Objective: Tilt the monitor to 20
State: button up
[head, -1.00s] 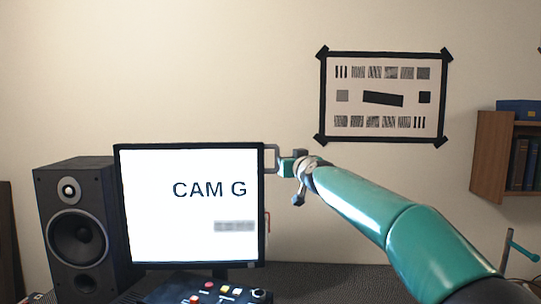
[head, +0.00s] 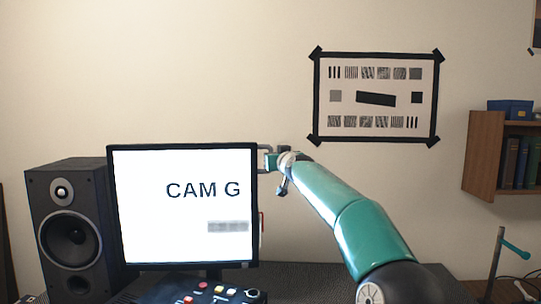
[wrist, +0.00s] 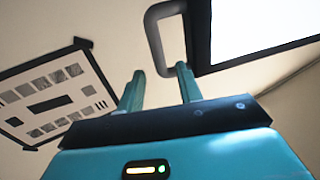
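The monitor (head: 183,250) shows "CAM G" and a blurred grey bar on a white screen. Its dark frame and white screen also show at the upper right of the wrist view (wrist: 262,25). A grey loop handle (wrist: 153,35) sticks out from the monitor's side edge, at the upper right in the head view (head: 264,146). My gripper (wrist: 160,72) is open, its two teal fingers apart. In the wrist view the handle's outer bar appears between the fingertips. Whether they touch it cannot be told. No tilt reading is legible.
A speaker (head: 70,235) stands left of the monitor. A control box with coloured buttons (head: 222,294) sits in front of it. A taped test chart (head: 376,120) hangs on the wall, and a wooden shelf (head: 483,150) is at the right.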

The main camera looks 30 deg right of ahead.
jog(key=shift+x, duration=2.85)
grip_shut()
